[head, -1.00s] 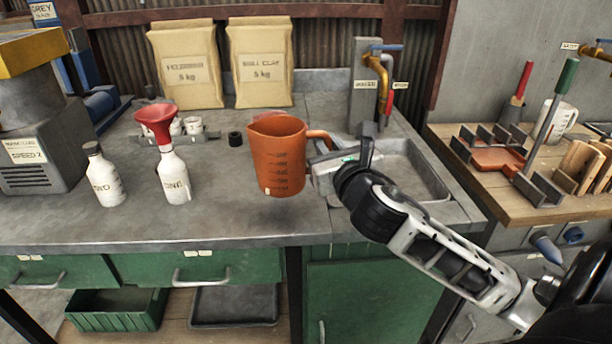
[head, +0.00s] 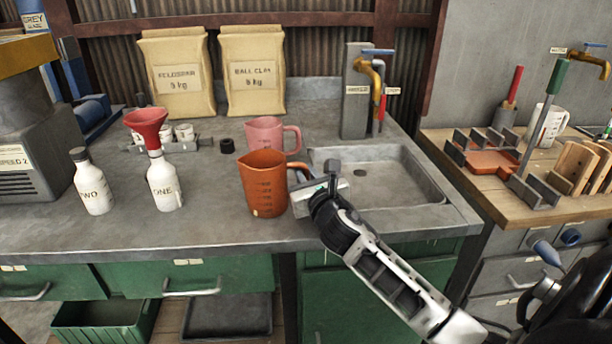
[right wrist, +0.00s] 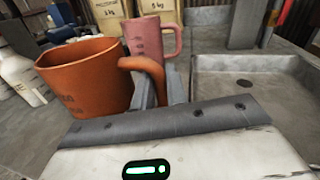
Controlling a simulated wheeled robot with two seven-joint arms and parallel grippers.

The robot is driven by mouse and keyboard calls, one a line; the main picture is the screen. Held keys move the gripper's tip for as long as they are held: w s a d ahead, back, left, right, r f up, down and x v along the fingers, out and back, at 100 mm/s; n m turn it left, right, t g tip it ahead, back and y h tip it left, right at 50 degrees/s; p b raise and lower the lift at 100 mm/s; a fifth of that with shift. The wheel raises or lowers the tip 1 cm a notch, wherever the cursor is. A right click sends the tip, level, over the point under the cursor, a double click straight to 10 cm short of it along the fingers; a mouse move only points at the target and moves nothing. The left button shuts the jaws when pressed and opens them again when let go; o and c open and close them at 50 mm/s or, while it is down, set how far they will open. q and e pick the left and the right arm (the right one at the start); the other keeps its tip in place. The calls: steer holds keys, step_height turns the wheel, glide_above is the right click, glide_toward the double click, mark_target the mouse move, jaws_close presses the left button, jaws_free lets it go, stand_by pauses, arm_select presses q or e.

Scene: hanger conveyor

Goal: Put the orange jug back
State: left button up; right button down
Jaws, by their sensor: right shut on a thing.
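The orange jug (head: 264,186) is upright at the front of the grey counter, left of the sink, in the head view. It also shows at the left of the right wrist view (right wrist: 85,85). My right gripper (head: 306,186) is shut on its handle, coming from the right; the fingers (right wrist: 160,92) show at the handle in the wrist view. I cannot tell for sure whether the jug's base touches the counter. A pink jug (head: 266,134) stands close behind it, partly covered by it. My left gripper is not in view.
The sink basin (head: 375,178) is right of the jug. Bottle TWO (head: 92,185) and bottle ONE (head: 164,186), with a red funnel (head: 146,122), stand left. Two paper bags (head: 252,75) stand behind. A wooden side table (head: 480,190) holds an orange-floored rack (head: 490,158). Bare counter lies between bottle ONE and the jug.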

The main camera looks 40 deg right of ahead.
steer(key=shift+f, duration=0.1)
steer(key=c, duration=1.4)
jaws_free()
